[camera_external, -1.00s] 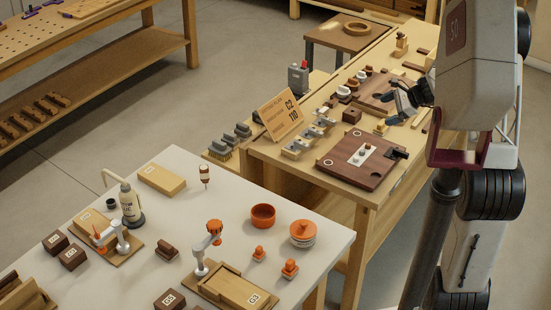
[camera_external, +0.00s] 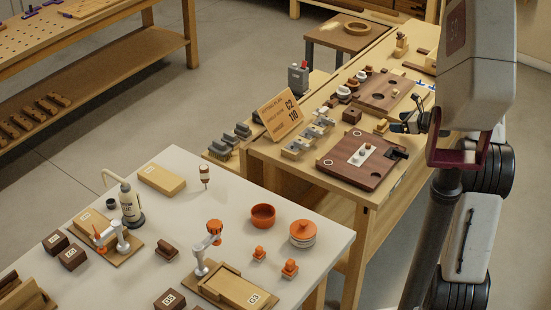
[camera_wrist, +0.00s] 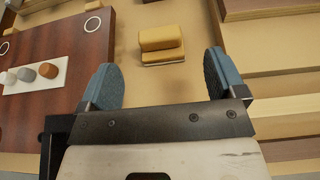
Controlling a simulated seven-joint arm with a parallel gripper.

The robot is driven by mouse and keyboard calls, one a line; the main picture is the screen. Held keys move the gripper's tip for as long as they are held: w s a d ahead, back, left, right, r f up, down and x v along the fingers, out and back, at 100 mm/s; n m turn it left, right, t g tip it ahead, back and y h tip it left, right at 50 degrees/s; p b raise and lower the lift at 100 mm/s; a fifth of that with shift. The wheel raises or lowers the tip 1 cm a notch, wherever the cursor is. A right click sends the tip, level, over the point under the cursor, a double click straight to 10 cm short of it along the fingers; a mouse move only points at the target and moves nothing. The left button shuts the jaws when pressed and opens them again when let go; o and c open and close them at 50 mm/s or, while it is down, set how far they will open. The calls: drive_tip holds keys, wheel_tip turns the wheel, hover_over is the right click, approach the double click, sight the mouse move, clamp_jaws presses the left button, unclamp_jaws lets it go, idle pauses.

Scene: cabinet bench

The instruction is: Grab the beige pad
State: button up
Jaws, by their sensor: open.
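The beige pad (camera_wrist: 161,43) is a small tan block with a raised, rounded top, on the light wood bench. In the wrist view it lies beyond the fingertips, near the middle of the gap. In the external view the pad (camera_external: 381,127) is just left of my gripper (camera_external: 397,128), which is low over the bench. In the wrist view my gripper (camera_wrist: 163,78) has its two blue-grey fingers wide apart with nothing between them. The pad appears apart from both fingers.
A dark wood board (camera_external: 352,160) with a white strip of round pegs lies close beside the left finger. Wooden ledges (camera_wrist: 275,60) stand right of the right finger. A second dark board (camera_external: 385,94) lies farther back. Bare bench surrounds the pad.

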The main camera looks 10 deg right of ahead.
sight(382, 122)
drive_tip(key=shift+w+f, duration=0.1)
drive_tip(key=shift+w, duration=0.05)
drive_tip(key=shift+x, duration=1.2)
drive_tip(key=shift+a, duration=0.1)
drive_tip(key=shift+x, duration=2.55)
drive_tip(key=shift+a, duration=0.1)
drive_tip(key=c, duration=0.9)
